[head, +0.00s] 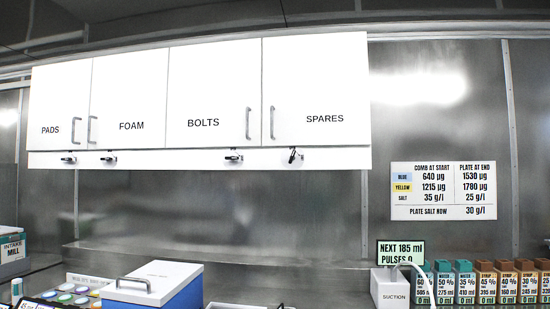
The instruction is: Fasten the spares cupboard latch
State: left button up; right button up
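The spares cupboard (325,85) is the rightmost of the white wall cupboards in the head view. Its door looks closed, with a grey handle at its left edge. Its dark latch (294,155) sits on the white strip below the door and stands tilted steeply. The latches under pads (68,159), foam (109,158) and bolts (233,156) lie about level. Neither of my grippers is in view.
Below, a blue box with a white lid (160,282) stands at the lower middle. A white suction unit (390,287) and several labelled bottles (485,282) stand at the lower right. A sign (443,191) hangs on the wall. The space before the cupboards is clear.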

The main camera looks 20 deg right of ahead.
aim_at(291, 158)
jog(key=u, duration=0.4)
jog(key=i, duration=1.7)
jog(key=z, duration=0.85)
